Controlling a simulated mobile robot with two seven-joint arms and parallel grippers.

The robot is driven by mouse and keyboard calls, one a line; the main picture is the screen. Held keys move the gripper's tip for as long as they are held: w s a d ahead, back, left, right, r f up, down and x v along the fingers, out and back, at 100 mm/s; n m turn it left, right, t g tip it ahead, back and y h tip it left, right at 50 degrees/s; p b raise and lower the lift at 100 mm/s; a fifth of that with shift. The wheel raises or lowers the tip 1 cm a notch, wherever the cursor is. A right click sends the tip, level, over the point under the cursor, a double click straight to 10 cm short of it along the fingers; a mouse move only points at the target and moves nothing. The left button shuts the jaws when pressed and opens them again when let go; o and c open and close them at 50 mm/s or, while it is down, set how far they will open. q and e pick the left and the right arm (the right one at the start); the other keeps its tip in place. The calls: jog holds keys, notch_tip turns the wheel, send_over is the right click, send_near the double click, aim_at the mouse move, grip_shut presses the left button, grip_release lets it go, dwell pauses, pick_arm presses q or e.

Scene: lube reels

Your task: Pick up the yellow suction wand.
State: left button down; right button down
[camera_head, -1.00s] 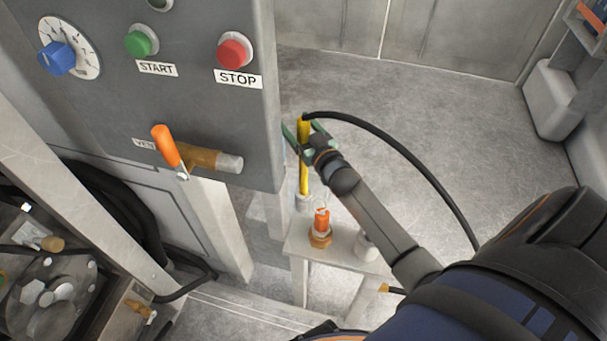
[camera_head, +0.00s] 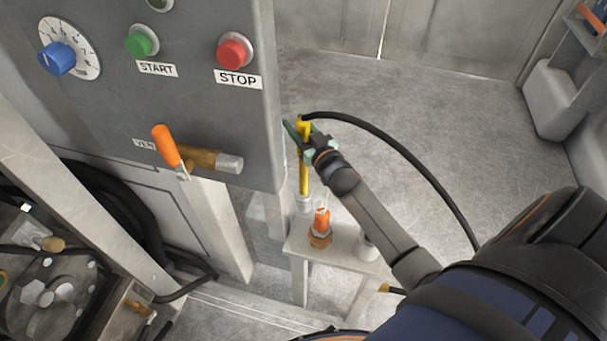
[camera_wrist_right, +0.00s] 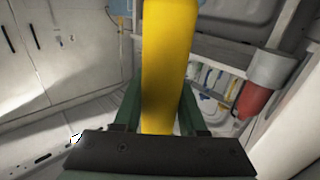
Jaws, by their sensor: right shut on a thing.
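The yellow suction wand (camera_head: 303,176) stands upright beside the right edge of the grey control panel, with its lower end at a pale holder (camera_head: 303,203) on a small stand. A black hose runs from its top. My right gripper (camera_head: 305,138) is shut around the wand near its upper end. In the right wrist view the wand (camera_wrist_right: 168,65) passes between the green fingers (camera_wrist_right: 160,115). Whether the lower end is still seated in the holder is hard to tell. My left gripper is not in view.
The grey panel (camera_head: 200,105) with start and stop buttons and an orange-handled valve (camera_head: 166,146) stands close to the left of the wand. An orange fitting (camera_head: 320,228) sits on the small stand (camera_head: 340,243). The black hose (camera_head: 410,155) arcs right over open floor.

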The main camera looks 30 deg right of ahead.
dwell(0.8)
notch_tip(320, 180, up, 10)
jog(key=p, duration=0.3)
jog(key=shift+p, duration=0.35)
